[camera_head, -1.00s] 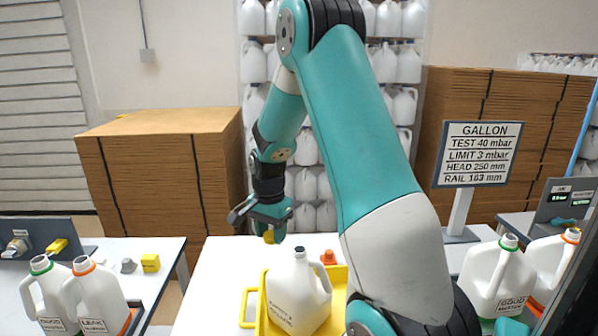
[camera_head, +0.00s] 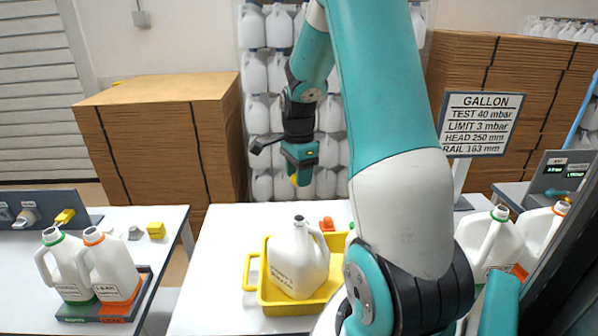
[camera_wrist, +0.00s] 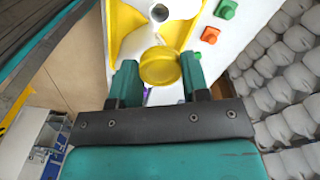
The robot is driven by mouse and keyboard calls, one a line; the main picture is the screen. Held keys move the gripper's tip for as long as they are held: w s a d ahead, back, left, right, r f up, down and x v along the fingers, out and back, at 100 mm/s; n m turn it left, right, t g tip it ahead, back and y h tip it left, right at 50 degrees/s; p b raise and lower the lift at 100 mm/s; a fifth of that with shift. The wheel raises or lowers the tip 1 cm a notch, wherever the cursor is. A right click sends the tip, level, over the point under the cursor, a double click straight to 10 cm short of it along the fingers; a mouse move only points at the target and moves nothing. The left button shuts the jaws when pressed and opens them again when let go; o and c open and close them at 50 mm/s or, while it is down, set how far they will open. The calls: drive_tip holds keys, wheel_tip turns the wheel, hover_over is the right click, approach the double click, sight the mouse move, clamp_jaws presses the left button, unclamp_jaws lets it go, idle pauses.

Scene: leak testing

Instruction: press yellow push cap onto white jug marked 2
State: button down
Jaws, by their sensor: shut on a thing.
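The yellow push cap (camera_wrist: 160,66) is held between the two green fingers of my gripper (camera_wrist: 161,80) in the wrist view. In the head view my gripper (camera_head: 300,165) is above and behind the jug, with a bit of the yellow cap (camera_head: 294,180) showing below it. The white jug (camera_head: 296,262) stands upright in a yellow tray (camera_head: 254,272), its dark mouth open. Its writing is too small to read, so I cannot confirm a 2. The cap is apart from the jug's mouth, which shows in the wrist view (camera_wrist: 160,12).
An orange piece (camera_head: 327,223) sits behind the tray on the white table (camera_head: 212,280). More jugs (camera_head: 488,242) stand at right. A sign (camera_head: 480,124) stands behind.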

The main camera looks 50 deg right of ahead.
sight(298, 218)
drive_tip(key=shift+f+b, duration=3.4)
drive_tip(key=shift+f, duration=1.85)
drive_tip(key=shift+f, duration=0.1)
drive_tip(key=shift+f+b, duration=0.7)
drive_tip(key=shift+f, duration=0.4)
drive_tip(key=c, duration=0.5)
unclamp_jaws()
drive_tip(key=shift+r, duration=0.15)
wheel_tip(298, 218, up, 17)
drive_tip(key=b, duration=0.3)
drive_tip(key=shift+r, duration=0.1)
